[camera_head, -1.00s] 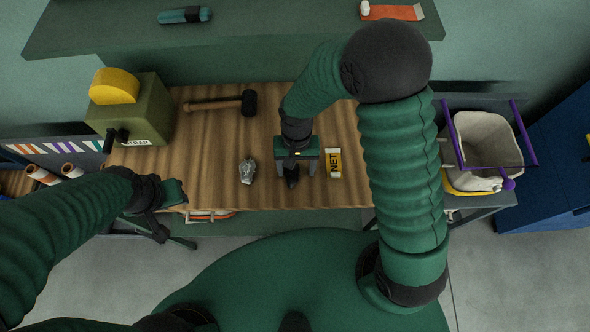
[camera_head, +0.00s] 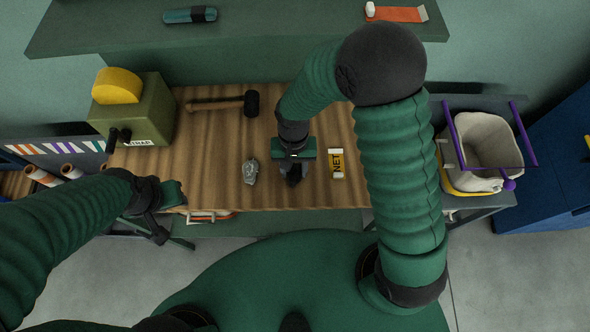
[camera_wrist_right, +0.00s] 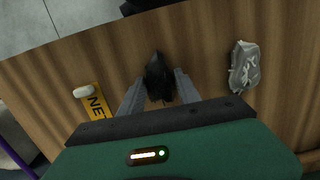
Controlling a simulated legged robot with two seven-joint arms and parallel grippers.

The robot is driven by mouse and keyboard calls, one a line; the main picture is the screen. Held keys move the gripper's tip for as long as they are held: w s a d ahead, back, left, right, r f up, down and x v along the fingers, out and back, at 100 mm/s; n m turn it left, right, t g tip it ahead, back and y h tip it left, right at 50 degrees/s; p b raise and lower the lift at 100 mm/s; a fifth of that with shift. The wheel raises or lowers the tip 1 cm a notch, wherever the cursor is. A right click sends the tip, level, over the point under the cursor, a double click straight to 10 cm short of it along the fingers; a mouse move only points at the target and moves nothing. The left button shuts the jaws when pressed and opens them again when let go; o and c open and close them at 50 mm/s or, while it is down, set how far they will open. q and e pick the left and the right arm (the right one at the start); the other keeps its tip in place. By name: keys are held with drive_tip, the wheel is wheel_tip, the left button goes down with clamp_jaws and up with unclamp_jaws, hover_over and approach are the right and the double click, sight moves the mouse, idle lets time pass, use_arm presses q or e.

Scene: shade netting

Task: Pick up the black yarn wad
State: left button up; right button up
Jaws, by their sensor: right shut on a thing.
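The black yarn wad (camera_wrist_right: 158,76) is between the two fingers of my right gripper (camera_wrist_right: 155,90) in the right wrist view, and the fingers are shut on it. In the head view the right gripper (camera_head: 293,176) is over the wooden table near its front edge, with the dark wad (camera_head: 293,178) partly hidden between the fingers. I cannot tell whether the wad touches the table. My left gripper (camera_head: 165,212) is at the table's front left corner, away from the wad; its fingers are not clear.
A lined bin (camera_head: 488,145) is at the right.

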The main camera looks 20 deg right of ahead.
sight(298, 173)
drive_tip(key=shift+a+r, duration=0.25)
drive_tip(key=shift+a, duration=0.2)
drive_tip(key=shift+a+r, duration=0.1)
drive_tip(key=shift+r, duration=0.25)
drive_tip(key=shift+s+d+r, duration=0.2)
drive_tip(key=shift+d+r, duration=0.3)
drive_tip(key=shift+r, duration=0.15)
drive_tip(key=shift+s+d+r, duration=0.15)
drive_tip(key=shift+d+r, duration=0.35)
drive_tip(key=shift+r, duration=0.1)
drive_tip(key=s+d, duration=0.3)
drive_tip(key=s+d+r, duration=0.1)
drive_tip(key=s+d, duration=0.2)
drive_tip(key=d, duration=0.1)
drive_tip(key=s+d, duration=0.3)
drive_tip(key=shift+d+r+b, duration=0.15)
drive_tip(key=shift+d+b, duration=0.1)
drive_tip(key=shift+b, duration=0.1)
drive_tip(key=shift+s+d, duration=0.15)
drive_tip(key=shift+d, duration=0.25)
